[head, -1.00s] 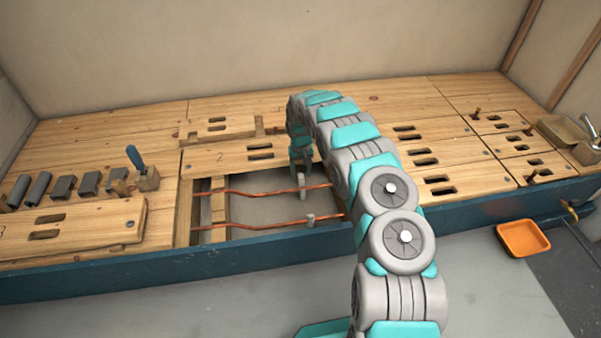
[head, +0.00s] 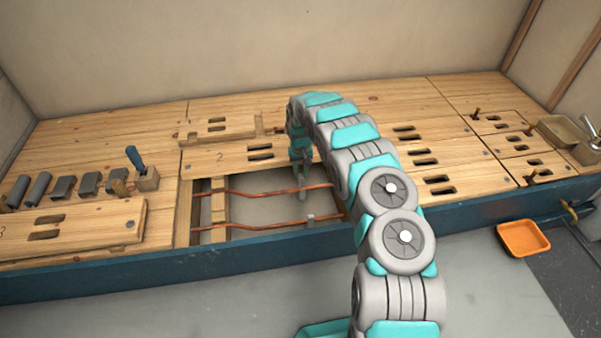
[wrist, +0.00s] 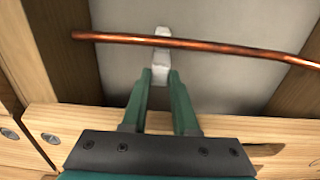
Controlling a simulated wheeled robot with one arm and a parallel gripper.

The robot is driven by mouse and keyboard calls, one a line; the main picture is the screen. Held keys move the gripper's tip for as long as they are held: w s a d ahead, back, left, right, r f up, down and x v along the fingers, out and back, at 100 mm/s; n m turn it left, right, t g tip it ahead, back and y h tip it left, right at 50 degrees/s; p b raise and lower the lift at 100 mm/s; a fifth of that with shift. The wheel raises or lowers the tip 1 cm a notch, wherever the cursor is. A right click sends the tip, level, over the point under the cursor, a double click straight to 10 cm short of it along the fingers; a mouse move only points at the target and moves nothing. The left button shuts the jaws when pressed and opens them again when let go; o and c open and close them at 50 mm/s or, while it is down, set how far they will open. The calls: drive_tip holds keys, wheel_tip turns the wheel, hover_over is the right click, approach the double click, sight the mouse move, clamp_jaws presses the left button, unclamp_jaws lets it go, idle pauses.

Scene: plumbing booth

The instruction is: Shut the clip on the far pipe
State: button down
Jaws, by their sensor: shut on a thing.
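The far pipe (head: 250,193), a copper tube, crosses the opening in the bench. It also runs across the wrist view (wrist: 225,46). A pale grey clip (wrist: 162,56) sits at this pipe and shows on both sides of it, with the copper bare where it crosses. My gripper (wrist: 162,74) has its two green fingers on either side of the clip's near part, closed on it. In the head view my gripper (head: 300,174) points down at the far pipe, and the clip is small there. I cannot tell whether the clip is latched.
A near pipe (head: 255,226) with its own small clip (head: 310,218) runs closer to the bench's front edge. Wooden boards surround the opening, and board 2 (head: 225,157) lies behind it. A loose board (head: 85,225) rests at left. An orange tray (head: 523,239) is at right.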

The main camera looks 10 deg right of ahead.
sight(301, 180)
drive_tip(key=shift+s+r+t+p, duration=0.1)
drive_tip(key=shift+s+t+p, duration=0.15)
drive_tip(key=shift+t+p, duration=0.1)
drive_tip(key=shift+s+r+t+p, duration=0.1)
drive_tip(key=shift+r+t+p, duration=0.05)
drive_tip(key=shift+t+p, duration=0.15)
drive_tip(key=shift+s+a+t+p, duration=0.1)
drive_tip(key=shift+s+t+p, duration=0.4)
drive_tip(key=shift+t+p, duration=0.55)
drive_tip(key=shift+s+t, duration=0.2)
drive_tip(key=shift+t, duration=0.2)
drive_tip(key=shift+s+t+b, duration=0.25)
drive_tip(key=shift+t+b, duration=0.1)
drive_tip(key=shift+t, duration=0.15)
drive_tip(key=t+b, duration=0.1)
drive_tip(key=b, duration=0.1)
drive_tip(key=s+f+t+b, duration=0.1)
drive_tip(key=t+b, duration=0.1)
drive_tip(key=shift+s, duration=0.1)
drive_tip(key=shift+s+t+b, duration=0.25)
drive_tip(key=shift+t+b, duration=0.4)
drive_tip(key=shift+s+t+b, duration=0.2)
drive_tip(key=shift+t+b, duration=0.45)
drive_tip(key=shift+r, duration=0.1)
